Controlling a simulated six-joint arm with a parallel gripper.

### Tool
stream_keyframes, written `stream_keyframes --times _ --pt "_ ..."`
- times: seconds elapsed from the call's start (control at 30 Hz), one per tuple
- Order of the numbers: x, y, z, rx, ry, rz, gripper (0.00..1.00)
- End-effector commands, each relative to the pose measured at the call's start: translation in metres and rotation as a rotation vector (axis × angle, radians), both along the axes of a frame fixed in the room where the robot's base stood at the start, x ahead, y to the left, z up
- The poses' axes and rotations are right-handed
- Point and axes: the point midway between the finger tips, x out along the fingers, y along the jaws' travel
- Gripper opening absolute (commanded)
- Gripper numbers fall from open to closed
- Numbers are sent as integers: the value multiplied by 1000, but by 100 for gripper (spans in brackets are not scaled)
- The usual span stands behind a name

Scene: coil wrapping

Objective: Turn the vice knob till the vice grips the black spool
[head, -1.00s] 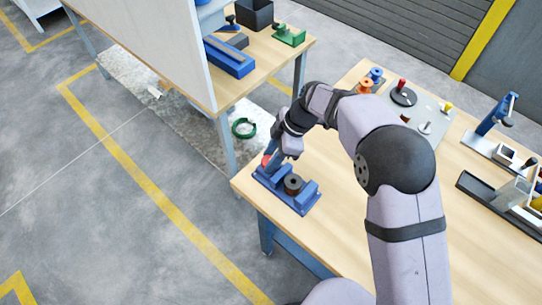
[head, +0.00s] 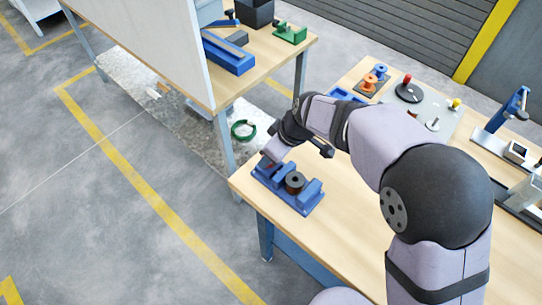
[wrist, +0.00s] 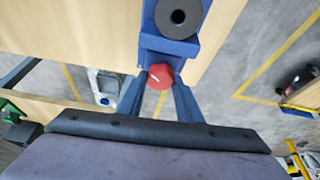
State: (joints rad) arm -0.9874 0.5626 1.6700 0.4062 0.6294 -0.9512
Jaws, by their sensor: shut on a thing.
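The blue vice (head: 303,208) sits at the near left corner of the wooden table. The black spool (head: 294,181) stands upright between its blocks, with a brownish tint on its side. In the wrist view the spool (wrist: 180,17) shows its round top and centre hole, beside the blue vice body (wrist: 168,47). The red knob (wrist: 160,75) with a pale mark is at the vice's end. My gripper (wrist: 158,88) is shut on the knob, one finger on each side. In the head view my gripper (head: 268,160) mostly hides the knob. I cannot tell whether the jaw touches the spool.
Orange and blue spools (head: 370,82) and a grey plate with a black disc (head: 409,92) lie farther back on the table. A blue stand (head: 508,110) is at the right. A second bench (head: 270,55) stands behind. A green ring (head: 243,130) lies below.

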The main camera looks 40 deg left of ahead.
Motion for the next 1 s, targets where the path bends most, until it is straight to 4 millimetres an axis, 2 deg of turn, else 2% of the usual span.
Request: stream_keyframes --times 0.4,1.0 --pt "-4 0 3 -2 0 -354 10" --pt "-6 2 -3 0 0 -776 10"
